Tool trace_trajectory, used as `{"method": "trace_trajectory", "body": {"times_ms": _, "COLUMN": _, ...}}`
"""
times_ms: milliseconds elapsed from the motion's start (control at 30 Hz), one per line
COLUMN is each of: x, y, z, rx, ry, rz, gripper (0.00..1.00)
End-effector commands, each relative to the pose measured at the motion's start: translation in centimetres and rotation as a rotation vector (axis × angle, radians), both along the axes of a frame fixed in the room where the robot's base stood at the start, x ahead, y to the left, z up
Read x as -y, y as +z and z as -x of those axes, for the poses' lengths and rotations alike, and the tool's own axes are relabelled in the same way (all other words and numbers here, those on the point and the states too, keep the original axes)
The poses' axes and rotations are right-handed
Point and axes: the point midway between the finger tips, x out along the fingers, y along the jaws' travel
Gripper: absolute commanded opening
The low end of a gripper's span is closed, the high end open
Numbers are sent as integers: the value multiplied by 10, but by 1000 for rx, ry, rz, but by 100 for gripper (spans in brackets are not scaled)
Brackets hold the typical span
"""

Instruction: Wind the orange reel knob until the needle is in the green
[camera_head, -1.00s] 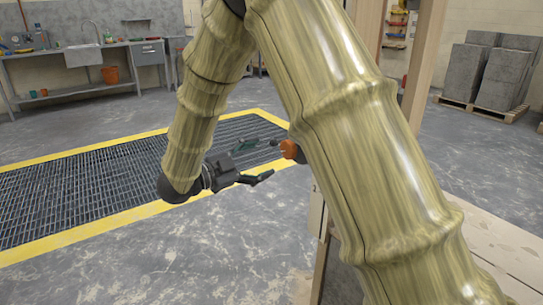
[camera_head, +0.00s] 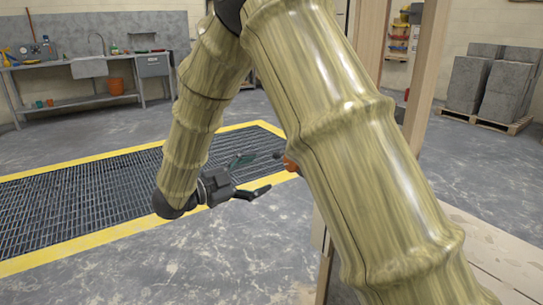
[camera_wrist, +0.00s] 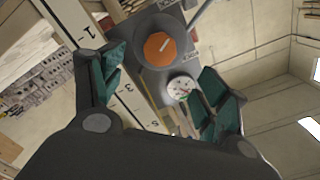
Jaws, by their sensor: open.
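The orange reel knob (camera_wrist: 160,48) shows in the wrist view as a round face with a pale line across it, on a grey housing. A white dial (camera_wrist: 181,88) sits just below it; green and red marks show, but its needle is too small to read. My gripper (camera_wrist: 160,82) is open, its green-padded fingers on either side of the dial and below the knob, apart from it. In the head view my gripper (camera_head: 264,174) points toward the knob (camera_head: 290,164), which is mostly hidden behind my arm.
A numbered board (camera_wrist: 128,95) runs beside the housing. Wooden posts (camera_head: 424,75) stand at the right, and a pale bench top (camera_head: 490,238) lies below them. A floor grating (camera_head: 80,195) with yellow edges lies at left. Grey blocks (camera_head: 507,90) stand on a pallet.

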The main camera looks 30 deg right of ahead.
Motion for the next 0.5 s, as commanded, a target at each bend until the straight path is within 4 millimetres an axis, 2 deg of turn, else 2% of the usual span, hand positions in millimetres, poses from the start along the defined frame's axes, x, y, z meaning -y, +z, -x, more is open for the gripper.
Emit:
{"method": "trace_trajectory", "body": {"times_ms": 267, "x": 1, "y": 6, "z": -1, "rx": -74, "ry": 0, "rz": 6, "gripper": 74}}
{"method": "trace_trajectory", "body": {"times_ms": 500, "x": 3, "y": 9, "z": -1, "rx": -315, "ry": 4, "rz": 27, "gripper": 74}}
